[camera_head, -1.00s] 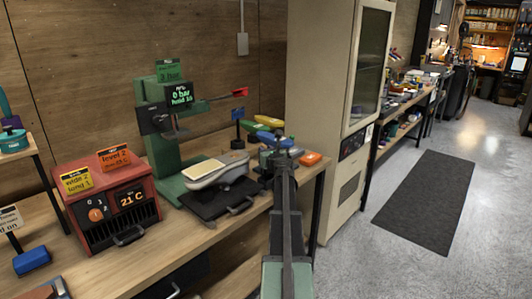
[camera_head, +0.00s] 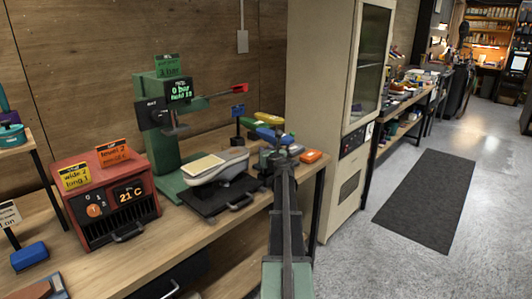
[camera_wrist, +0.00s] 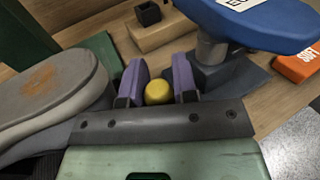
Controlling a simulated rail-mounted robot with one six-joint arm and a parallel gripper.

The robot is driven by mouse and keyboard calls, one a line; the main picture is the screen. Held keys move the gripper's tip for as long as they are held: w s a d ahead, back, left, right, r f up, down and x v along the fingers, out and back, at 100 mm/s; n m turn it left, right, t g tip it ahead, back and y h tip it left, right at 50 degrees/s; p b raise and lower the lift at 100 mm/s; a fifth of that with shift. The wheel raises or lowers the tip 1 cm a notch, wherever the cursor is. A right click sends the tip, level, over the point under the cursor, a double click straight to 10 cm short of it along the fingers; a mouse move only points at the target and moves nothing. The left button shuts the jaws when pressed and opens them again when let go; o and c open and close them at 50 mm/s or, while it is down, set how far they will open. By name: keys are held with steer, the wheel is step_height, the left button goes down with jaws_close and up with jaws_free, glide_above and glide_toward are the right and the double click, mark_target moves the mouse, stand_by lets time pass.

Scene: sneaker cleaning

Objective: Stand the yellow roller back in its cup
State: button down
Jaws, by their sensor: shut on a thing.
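My gripper (camera_wrist: 158,88) is shut on the yellow roller (camera_wrist: 158,92) in the wrist view. Its two purple fingers stand on either side of the roller, whose rounded yellow end shows between them. The rest of the roller is hidden. In the head view my gripper (camera_head: 281,158) is over the right end of the bench, and I cannot make out the roller there. A small dark square open cup (camera_wrist: 148,14) stands on a wooden block ahead of the fingers in the wrist view. I cannot tell if it is the roller's cup.
A blue-topped stand (camera_wrist: 250,22) is close on the right in the wrist view, with an orange block (camera_wrist: 298,66) beyond. A red heater box (camera_head: 106,200) stands further left.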

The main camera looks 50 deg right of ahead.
steer(key=shift+f+b, duration=1.75)
steer(key=shift+f, duration=0.15)
steer(key=c, duration=0.8)
jaws_free()
steer(key=shift+r, duration=0.1)
steer(key=v, duration=1)
steer(key=shift+s+a+p, duration=0.2)
steer(key=shift+s+p, duration=0.1)
steer(key=shift+s, duration=0.05)
